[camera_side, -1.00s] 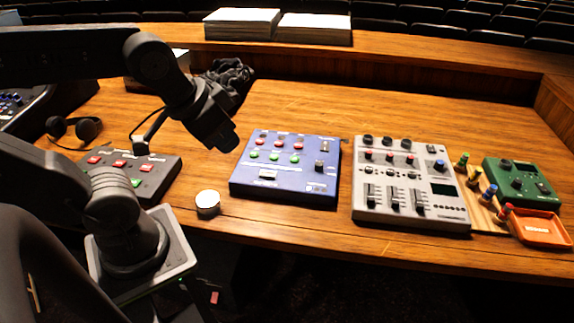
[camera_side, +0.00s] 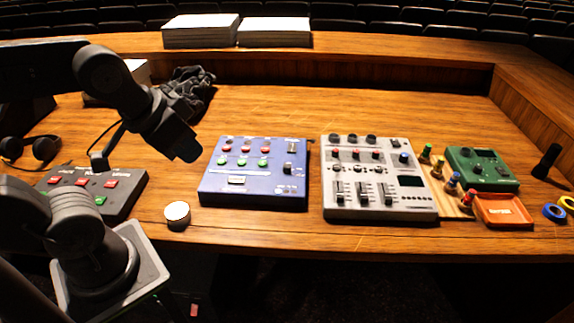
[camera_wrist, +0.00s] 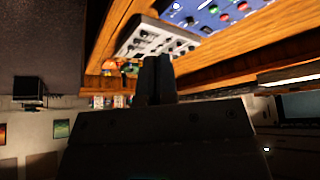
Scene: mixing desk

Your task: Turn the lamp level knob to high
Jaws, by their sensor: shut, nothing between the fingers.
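My gripper (camera_side: 186,150) is in the side view, in the air just left of the blue box. In the wrist view my gripper (camera_wrist: 156,78) has its two dark fingers together, with nothing between them. The grey mixer (camera_side: 375,210) has several knobs and sliders. The green box (camera_side: 486,182) has dark knobs. Labels are too small to read, so I cannot tell which knob is the lamp level. My gripper touches none of these boxes.
A dark box with red buttons (camera_side: 110,184) sits by my base. A white-topped round tin (camera_side: 177,212) stands near the front edge. Several coloured plugs and an orange tray (camera_side: 503,212) lie right. Headphones (camera_side: 45,148) lie left.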

